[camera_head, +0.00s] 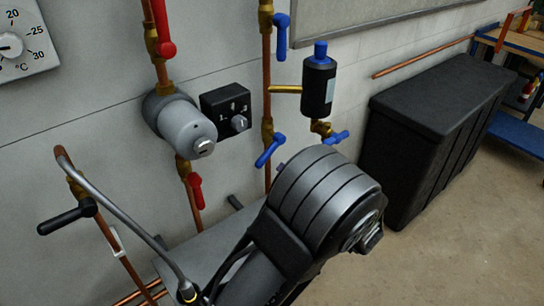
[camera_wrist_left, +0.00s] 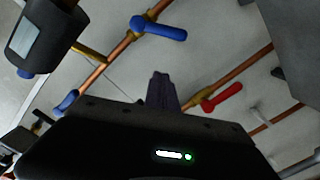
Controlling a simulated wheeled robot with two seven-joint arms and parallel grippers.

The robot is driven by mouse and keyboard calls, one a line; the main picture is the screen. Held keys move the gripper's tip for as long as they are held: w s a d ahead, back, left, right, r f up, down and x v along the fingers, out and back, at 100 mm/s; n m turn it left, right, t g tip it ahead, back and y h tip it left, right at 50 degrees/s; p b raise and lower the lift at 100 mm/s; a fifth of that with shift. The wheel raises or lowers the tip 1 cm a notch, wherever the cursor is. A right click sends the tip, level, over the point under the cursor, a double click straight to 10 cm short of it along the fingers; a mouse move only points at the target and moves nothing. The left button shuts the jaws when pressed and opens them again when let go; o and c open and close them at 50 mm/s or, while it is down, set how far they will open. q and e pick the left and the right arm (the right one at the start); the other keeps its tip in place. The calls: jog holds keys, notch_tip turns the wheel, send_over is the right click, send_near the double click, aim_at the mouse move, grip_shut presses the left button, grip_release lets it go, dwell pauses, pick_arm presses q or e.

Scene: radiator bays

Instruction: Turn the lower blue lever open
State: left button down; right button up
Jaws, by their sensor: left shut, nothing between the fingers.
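The lower blue lever (camera_head: 270,150) sits on a brass valve on the vertical copper pipe, its handle slanting down and left across the pipe. The left wrist view, roughly upside down, shows this lever (camera_wrist_left: 160,28) near the top. My left gripper (camera_head: 281,166) is mostly hidden behind its own grey wrist in the head view; only a small dark tip shows, just right of the lever. In the left wrist view its fingers (camera_wrist_left: 161,78) are together and empty, with a visible gap to the lever. My right gripper is in neither view.
An upper blue lever (camera_head: 281,37) is on the same pipe. A small blue lever (camera_head: 336,137) is below the black cylinder (camera_head: 319,86). Left are red levers (camera_head: 196,191), a grey cylinder (camera_head: 185,124) and a black-handled valve (camera_head: 66,217). A black chest (camera_head: 432,130) stands right.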

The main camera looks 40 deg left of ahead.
pick_arm(q)
jog(key=shift+a, duration=0.15)
send_over(268, 157)
jog(key=s+d, duration=0.2)
jog(key=s, duration=0.3)
jog(key=w+f, duration=0.2)
jog(key=shift+w+a+f+b, duration=0.3)
jog(key=shift+w+f, duration=0.05)
jog(key=shift+f, duration=0.05)
jog(key=shift+w+f, duration=0.25)
jog(key=shift+f, duration=0.15)
jog(key=shift+a, duration=0.1)
